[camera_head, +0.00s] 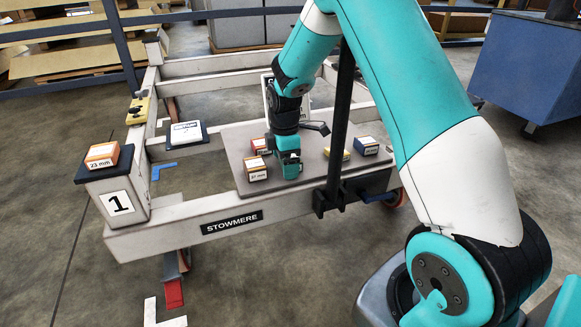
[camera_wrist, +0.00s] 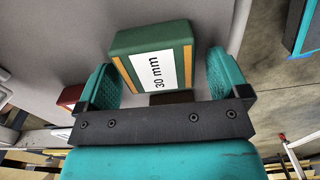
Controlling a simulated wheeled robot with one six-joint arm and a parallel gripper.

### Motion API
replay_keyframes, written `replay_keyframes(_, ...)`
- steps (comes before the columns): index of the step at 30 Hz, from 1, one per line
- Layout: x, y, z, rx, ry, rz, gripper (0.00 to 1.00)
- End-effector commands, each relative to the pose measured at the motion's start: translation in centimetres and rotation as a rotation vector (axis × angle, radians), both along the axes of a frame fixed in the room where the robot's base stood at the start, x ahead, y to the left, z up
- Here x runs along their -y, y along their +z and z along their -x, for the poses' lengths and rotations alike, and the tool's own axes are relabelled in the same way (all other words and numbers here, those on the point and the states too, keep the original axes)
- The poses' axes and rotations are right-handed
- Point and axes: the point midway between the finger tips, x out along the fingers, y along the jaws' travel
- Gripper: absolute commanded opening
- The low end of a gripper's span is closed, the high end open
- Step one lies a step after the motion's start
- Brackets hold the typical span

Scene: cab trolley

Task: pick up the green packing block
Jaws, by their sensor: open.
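The green packing block (camera_wrist: 140,38), with tan edges and a white "30 mm" label, lies on the grey deck (camera_wrist: 50,30) in the wrist view. My gripper (camera_wrist: 161,75) is open, with one teal finger on each side of the block's near end. In the head view my gripper (camera_head: 289,163) points down at the trolley's grey board (camera_head: 232,137), among small blocks. The green block cannot be told apart from the teal fingers there.
To the right are a yellow block (camera_head: 337,153) and a blue block (camera_head: 367,146). A dark post (camera_head: 341,120) stands close by. An orange "23 mm" block (camera_head: 102,155) sits on corner post 1.

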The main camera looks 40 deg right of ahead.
Motion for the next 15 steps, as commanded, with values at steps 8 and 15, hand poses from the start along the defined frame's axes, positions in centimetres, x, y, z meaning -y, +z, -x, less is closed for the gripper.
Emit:
replay_keyframes(8,0.01,0.15,-0.01,0.001,0.000,0.000,0.64)
replay_keyframes(15,0.00,0.17,-0.01,0.001,0.000,0.000,0.39)
